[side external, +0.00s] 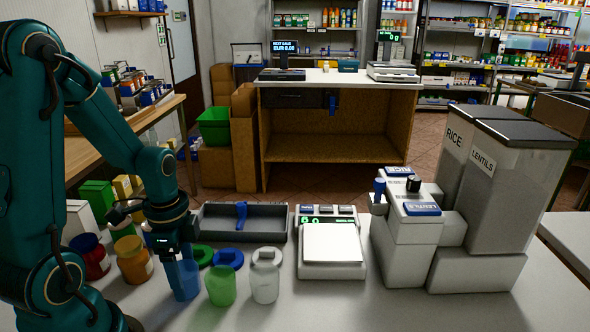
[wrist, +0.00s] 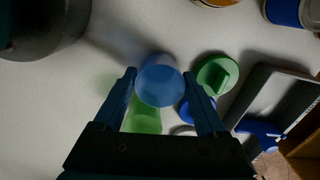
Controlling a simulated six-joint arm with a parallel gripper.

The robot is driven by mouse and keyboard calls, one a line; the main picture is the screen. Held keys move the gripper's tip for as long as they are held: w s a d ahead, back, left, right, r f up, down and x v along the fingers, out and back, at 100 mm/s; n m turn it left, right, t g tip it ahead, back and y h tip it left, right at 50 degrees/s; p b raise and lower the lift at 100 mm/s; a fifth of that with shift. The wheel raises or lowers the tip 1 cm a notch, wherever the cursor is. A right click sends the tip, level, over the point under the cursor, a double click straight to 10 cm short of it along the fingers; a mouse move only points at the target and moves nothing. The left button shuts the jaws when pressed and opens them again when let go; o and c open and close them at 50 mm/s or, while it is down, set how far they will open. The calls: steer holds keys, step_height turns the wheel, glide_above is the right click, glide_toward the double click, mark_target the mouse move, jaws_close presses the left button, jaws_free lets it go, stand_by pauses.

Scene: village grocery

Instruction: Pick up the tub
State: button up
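A translucent blue tub (side external: 184,281) stands on the counter directly under my gripper (side external: 178,252). In the wrist view the blue tub (wrist: 160,82) shows between the two spread fingers of my gripper (wrist: 160,76), with a slim gap visible at each side. I cannot tell whether either finger touches it. A green tub (side external: 221,286) and a clear whitish tub (side external: 265,282) stand to its right. The green tub (wrist: 146,119) is partly hidden by the gripper in the wrist view.
A green lid (side external: 202,255) and a blue lid (side external: 229,259) lie behind the tubs. A grey tray (side external: 215,226) is farther back; a scale (side external: 331,268) and dispenser (side external: 413,240) stand right. Jars (side external: 133,262) are left. The front counter is clear.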

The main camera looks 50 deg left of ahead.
steer(key=c, duration=0.8)
